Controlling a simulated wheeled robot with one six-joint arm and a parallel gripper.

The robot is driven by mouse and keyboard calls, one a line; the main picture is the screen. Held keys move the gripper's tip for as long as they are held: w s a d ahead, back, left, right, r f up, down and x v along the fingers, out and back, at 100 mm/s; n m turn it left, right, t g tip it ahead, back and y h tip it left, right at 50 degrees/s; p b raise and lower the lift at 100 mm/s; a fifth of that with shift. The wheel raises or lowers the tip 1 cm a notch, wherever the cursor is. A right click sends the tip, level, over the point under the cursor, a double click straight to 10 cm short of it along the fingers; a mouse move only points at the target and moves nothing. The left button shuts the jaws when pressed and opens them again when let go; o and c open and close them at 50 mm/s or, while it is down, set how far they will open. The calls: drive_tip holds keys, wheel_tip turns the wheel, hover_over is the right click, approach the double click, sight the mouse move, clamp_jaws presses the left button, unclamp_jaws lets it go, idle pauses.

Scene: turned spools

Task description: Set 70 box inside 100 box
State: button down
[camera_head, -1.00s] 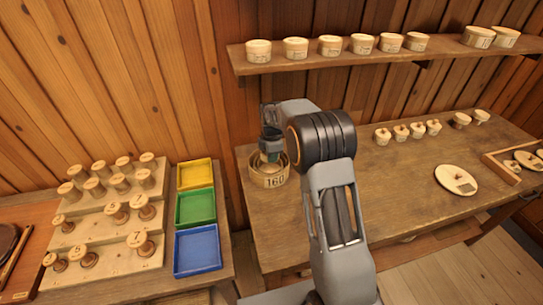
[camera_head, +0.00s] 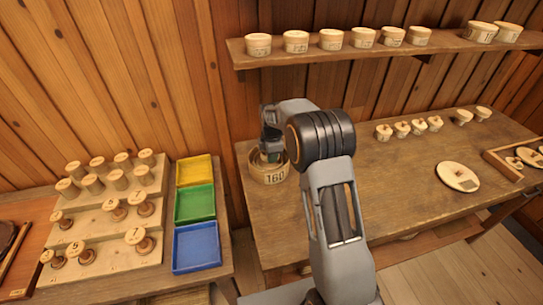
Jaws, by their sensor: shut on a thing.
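A round pale wooden box (camera_head: 268,177) with dark digits that look like 160 stands at the back left of the right-hand table, open at the top. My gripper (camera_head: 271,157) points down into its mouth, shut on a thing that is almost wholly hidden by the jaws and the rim. I take it to be the 70 box, but no label on it shows. I cannot tell whether it touches the bottom or another box inside. No label reading 100 can be made out.
A wall shelf (camera_head: 380,49) with several round boxes runs above the table. Small lidded pots (camera_head: 402,131) and a pale oval plaque (camera_head: 458,177) lie to the right. Green tray (camera_head: 195,204) and spool rack (camera_head: 105,220) stand left. The table's middle is clear.

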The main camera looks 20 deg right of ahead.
drive_tip(key=shift+f, duration=0.15)
drive_tip(key=shift+f+b, duration=0.6)
drive_tip(key=shift+f, duration=0.15)
drive_tip(key=shift+f, duration=0.2)
idle(0.6)
drive_tip(key=c, duration=0.8)
unclamp_jaws()
drive_tip(key=shift+o, duration=0.2)
drive_tip(key=shift+r, duration=0.25)
drive_tip(key=shift+r+p, duration=0.45)
drive_tip(key=shift+r, duration=0.1)
drive_tip(key=shift+r, duration=0.15)
idle(0.4)
